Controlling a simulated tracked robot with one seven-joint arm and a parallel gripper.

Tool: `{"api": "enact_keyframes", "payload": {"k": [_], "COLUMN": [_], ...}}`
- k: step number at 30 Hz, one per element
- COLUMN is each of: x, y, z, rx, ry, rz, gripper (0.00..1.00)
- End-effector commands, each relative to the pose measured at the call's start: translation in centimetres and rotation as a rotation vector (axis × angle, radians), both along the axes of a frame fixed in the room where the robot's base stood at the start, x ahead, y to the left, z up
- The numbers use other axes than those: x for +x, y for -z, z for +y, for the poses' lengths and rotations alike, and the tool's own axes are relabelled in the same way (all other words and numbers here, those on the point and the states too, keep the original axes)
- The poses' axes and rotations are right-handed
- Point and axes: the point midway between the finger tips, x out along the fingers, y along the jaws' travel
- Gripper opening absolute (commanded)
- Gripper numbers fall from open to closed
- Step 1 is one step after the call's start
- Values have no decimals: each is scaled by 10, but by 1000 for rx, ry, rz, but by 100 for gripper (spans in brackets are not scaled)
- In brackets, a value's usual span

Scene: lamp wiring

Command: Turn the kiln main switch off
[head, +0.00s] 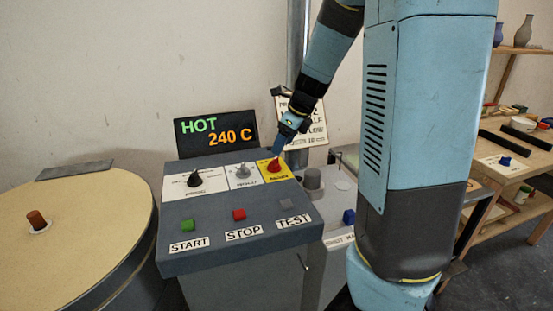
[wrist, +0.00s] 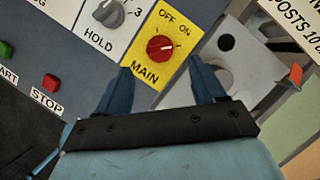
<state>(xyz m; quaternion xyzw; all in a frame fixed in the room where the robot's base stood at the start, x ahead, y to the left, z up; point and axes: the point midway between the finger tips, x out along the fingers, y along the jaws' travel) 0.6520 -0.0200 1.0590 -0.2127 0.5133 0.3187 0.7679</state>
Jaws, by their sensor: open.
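The kiln main switch is a red knob (wrist: 160,48) on a yellow plate marked OFF, ON and MAIN in the wrist view. A pale line crosses the knob, but I cannot tell for sure which label it points to. In the head view the knob (head: 274,166) sits at the right end of the console's upper row. My gripper (wrist: 165,70) is open, its two blue fingers spread with the MAIN plate between them in the picture. Nothing is between the fingers. In the head view my gripper (head: 278,151) hangs just above the knob, and contact cannot be made out.
A grey HOLD knob (head: 243,171) and a black knob (head: 194,180) sit left of the main switch. Green START (head: 188,225), red STOP (head: 239,215) and grey TEST (head: 286,203) buttons are in front. A display (head: 216,133) behind reads HOT 240 C. A round kiln lid (head: 80,210) is at left.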

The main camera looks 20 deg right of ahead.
Motion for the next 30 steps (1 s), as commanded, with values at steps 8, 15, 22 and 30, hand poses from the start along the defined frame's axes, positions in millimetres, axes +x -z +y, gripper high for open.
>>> {"api": "enact_keyframes", "payload": {"k": [8,15,22,30], "x": [11,17,20,20], "y": [39,60,67,67], "z": [11,17,18,18], "rx": [-2,-1,-1,-1], "ry": [1,0,1,1], "rz": [4,1,-1,-1], "gripper": [69,69,69,64]}}
